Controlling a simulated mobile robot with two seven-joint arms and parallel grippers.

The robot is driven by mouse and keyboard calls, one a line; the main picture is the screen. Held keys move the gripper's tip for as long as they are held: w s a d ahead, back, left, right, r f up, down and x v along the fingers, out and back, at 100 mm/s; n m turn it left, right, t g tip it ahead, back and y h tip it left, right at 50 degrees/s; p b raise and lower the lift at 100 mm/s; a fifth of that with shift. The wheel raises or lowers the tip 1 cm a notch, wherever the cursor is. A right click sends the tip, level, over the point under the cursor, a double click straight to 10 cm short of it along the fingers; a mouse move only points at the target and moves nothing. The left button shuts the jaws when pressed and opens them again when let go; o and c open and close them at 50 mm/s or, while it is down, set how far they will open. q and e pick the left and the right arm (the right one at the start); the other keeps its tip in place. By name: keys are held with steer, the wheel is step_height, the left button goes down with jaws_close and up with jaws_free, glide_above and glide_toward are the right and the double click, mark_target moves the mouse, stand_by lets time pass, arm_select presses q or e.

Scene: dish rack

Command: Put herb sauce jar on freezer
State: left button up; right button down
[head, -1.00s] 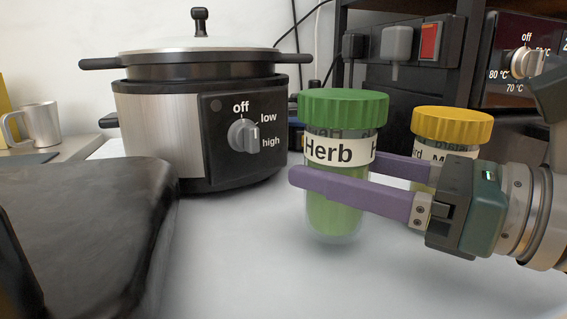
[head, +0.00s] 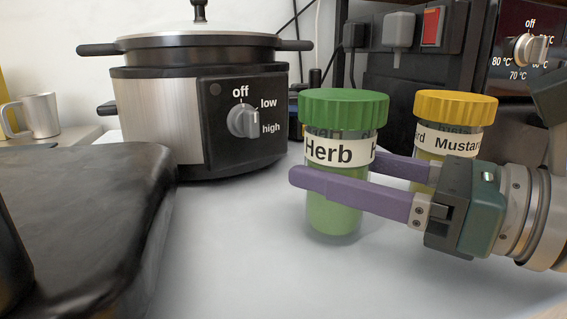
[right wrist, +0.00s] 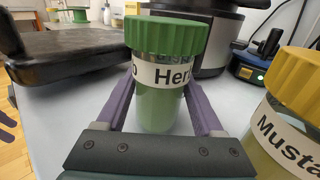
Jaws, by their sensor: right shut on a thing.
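The herb sauce jar (head: 337,208) has a green ridged lid, a white label reading "Herb" and green contents. It is upright in the middle of the head view and also shows in the right wrist view (right wrist: 160,105). My right gripper (head: 330,175) comes in from the right, with its purple fingers on either side of the jar below the label, shut on it. I cannot tell for certain whether the jar's base touches the white surface. I cannot identify a freezer with certainty.
A yellow-lidded mustard jar (head: 456,110) stands right behind my right gripper; it is close on the right in the wrist view (right wrist: 290,110). A slow cooker (head: 160,120) stands behind left. A dark slab-like object (head: 85,215) fills the left front. The white surface (head: 235,250) is clear in front.

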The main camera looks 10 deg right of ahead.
steer(key=shift+f, duration=0.1)
jaws_free()
steer(key=shift+s+d+f, duration=0.15)
steer(key=shift+s+d, duration=0.2)
steer(key=b+v, duration=0.1)
steer(key=v, duration=0.7)
steer(key=shift+d, duration=0.1)
steer(key=shift+s+d, duration=0.2)
steer(key=shift+s, duration=0.15)
jaws_close()
stand_by(0.4)
stand_by(0.4)
